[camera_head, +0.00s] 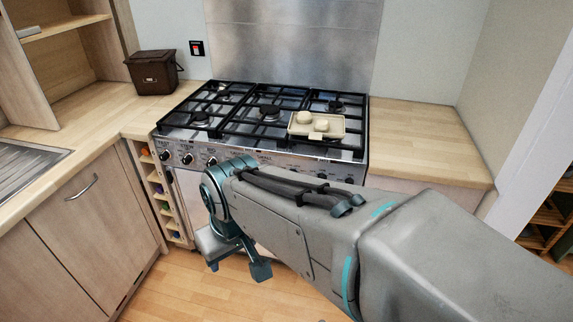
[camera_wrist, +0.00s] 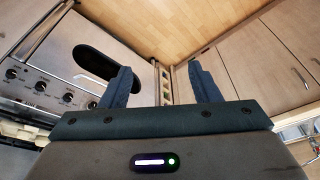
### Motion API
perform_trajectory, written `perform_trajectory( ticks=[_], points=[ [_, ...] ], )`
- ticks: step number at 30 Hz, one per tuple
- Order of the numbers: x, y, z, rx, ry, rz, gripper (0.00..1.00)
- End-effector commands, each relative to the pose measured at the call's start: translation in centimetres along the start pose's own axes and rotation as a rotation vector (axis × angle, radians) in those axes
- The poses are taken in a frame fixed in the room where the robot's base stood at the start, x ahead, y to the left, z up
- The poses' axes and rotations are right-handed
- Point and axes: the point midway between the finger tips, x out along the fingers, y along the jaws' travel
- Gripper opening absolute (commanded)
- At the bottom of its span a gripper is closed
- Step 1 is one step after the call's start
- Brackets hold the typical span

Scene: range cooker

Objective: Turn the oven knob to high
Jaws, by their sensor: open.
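The range cooker's front panel (camera_head: 200,160) carries a row of dark round knobs. In the wrist view several knobs, including this one (camera_wrist: 42,85), lie along the panel at the left. I cannot tell which is the oven knob, nor read its setting. My gripper (camera_head: 238,262) is low in front of the cooker, below the panel. In the wrist view my gripper (camera_wrist: 162,80) is open and empty, apart from the knobs.
A beige tray (camera_head: 316,133) with two pale round items sits on the right of the hob (camera_head: 268,112). A dark brown bin (camera_head: 153,74) stands on the left worktop. A narrow rack (camera_head: 160,190) and cupboards (camera_head: 85,215) flank the cooker's left. Wooden floor is clear in front.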

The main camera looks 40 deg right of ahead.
Motion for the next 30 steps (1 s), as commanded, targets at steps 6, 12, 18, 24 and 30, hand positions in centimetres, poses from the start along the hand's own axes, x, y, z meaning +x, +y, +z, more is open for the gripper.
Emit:
perform_trajectory(
  ticks=[6, 12, 18, 24, 30],
  points=[
    [6.4, 1.5, -4.4, -0.055, 0.061, -0.033, 0.56],
    [14.0, 5.3, -8.8, -0.11, 0.147, 0.029, 0.56],
    [21.4, 10.5, -11.6, -0.196, 0.203, 0.184, 0.56],
    [27.9, 16.7, -12.8, -0.333, 0.219, 0.415, 0.56],
    [32.4, 23.1, -13.3, -0.537, 0.189, 0.699, 0.56]
  ],
)
